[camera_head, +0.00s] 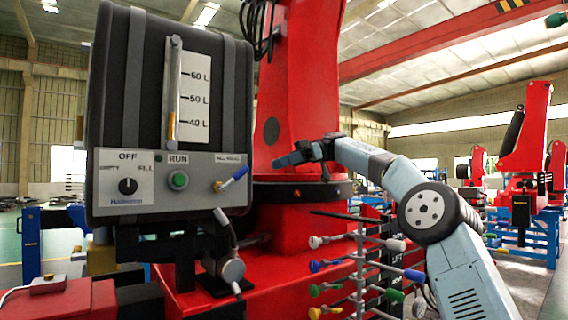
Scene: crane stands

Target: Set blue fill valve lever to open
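A lever with a blue handle (236,178) sits at the right end of the panel on the dark tank unit (178,120). It slants up to the right from a metal pivot, under a small label too small to read. My gripper (290,158) is to the right of the tank, in front of the red column, a little above the blue lever's height and apart from it in the picture. It points left. Its fingers show edge-on, so I cannot tell whether they are open, and no held object shows.
The panel has a black knob (128,186) marked OFF and FILL and a green RUN button (178,180). A rack of coloured levers (360,262) stands below my arm. A red column (300,80) rises behind. A pipe valve (232,270) hangs below the tank.

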